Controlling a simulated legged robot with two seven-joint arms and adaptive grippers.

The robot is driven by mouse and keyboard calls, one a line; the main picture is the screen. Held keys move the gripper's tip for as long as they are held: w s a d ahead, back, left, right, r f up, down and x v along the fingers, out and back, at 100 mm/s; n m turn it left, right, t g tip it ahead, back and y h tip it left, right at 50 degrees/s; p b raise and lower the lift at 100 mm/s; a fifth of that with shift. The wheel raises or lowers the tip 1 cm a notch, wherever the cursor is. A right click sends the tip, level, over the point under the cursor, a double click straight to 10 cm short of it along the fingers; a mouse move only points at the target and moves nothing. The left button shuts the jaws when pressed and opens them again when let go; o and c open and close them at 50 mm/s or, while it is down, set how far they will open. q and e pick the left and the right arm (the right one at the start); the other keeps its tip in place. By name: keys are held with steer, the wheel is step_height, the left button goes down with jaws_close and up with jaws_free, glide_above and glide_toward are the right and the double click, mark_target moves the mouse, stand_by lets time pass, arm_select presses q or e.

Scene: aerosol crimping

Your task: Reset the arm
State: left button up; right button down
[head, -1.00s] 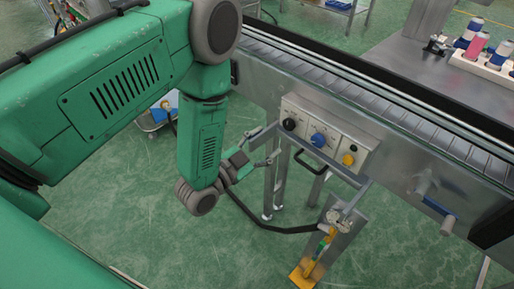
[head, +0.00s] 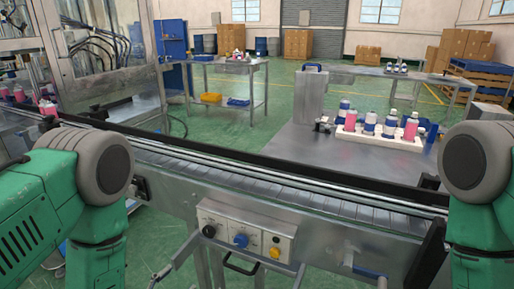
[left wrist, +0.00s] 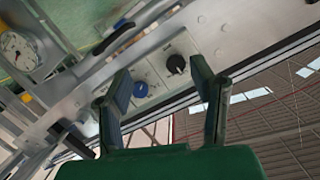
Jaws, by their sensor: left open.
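My left gripper (left wrist: 162,68) is open in the left wrist view, with nothing between its two fingers. Past its fingertips is the control panel (left wrist: 155,75) with a black knob (left wrist: 175,64) and a blue knob (left wrist: 140,89). In the head view my left arm (head: 97,225) comes in at the left, bent downward; its gripper is not clearly seen there. My right arm (head: 478,200) shows at the right edge, and its gripper is out of view.
A conveyor (head: 300,196) crosses in front of me, with the control box (head: 246,238) on its near side. Behind it a metal table (head: 290,150) bears a white tray (head: 375,142) of cans. A machine enclosure (head: 75,60) stands at left. A gauge (left wrist: 18,50) shows in the wrist view.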

arm_select(q)
steer(key=s+a+f+n+g+y, duration=0.3)
steer(key=s+a+f+n+g, duration=0.1)
steer(key=s+f+g, duration=0.5)
steer(key=s+a+f+n+g+y, duration=0.2)
steer(key=s+g, duration=0.3)
steer(key=s, duration=1)
steer(key=shift+a+n, duration=0.4)
steer(key=shift+n, duration=0.4)
steer(key=shift+f, duration=0.1)
